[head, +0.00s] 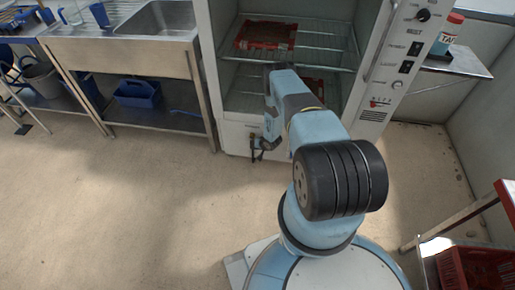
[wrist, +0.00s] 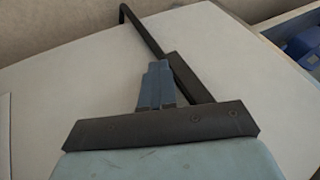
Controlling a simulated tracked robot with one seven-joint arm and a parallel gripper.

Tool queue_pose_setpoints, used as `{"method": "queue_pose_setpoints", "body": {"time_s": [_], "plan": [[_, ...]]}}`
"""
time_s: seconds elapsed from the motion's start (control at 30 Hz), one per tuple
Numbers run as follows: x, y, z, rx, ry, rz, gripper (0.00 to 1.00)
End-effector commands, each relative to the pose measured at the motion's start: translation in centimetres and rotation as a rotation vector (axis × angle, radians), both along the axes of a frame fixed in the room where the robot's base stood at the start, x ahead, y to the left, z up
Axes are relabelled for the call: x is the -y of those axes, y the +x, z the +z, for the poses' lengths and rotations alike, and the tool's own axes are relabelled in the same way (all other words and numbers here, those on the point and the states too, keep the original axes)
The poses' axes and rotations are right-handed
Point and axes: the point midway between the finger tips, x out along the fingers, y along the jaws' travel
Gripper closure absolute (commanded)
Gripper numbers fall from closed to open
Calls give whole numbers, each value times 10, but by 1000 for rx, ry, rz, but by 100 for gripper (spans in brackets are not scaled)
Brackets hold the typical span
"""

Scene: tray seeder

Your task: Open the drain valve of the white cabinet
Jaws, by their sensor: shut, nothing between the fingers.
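The white cabinet (head: 236,143) stands ahead, its upper chamber open to view. A small brass and dark fitting, which looks like the drain valve (head: 253,137), sits low on its front, left of my arm. In the wrist view my gripper (wrist: 158,67) is shut and empty, its blue fingers together over the pale cabinet surface (wrist: 75,85). A thin black bar with a bent end (wrist: 143,32), probably the valve's lever, runs diagonally just beyond and beside the fingers. I cannot tell whether they touch it. My arm hides part of the cabinet front.
A steel sink bench (head: 120,45) stands left of the cabinet, with a blue caddy (head: 138,94) on its lower shelf. A red crate (head: 478,268) is at the lower right. The floor (head: 120,200) to the left is clear.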

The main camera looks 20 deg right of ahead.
Motion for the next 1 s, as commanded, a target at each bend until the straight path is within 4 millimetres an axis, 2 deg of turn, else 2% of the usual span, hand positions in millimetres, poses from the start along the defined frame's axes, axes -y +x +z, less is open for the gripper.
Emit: {"method": "queue_pose_setpoints", "body": {"time_s": [0.03,0.3,0.6,1.0], "plan": [[-6,3,1,5,5,5,100],[-4,2,1,7,7,7,100],[24,-12,0,2,3,14,100],[42,-52,53,0,1,13,100]]}}
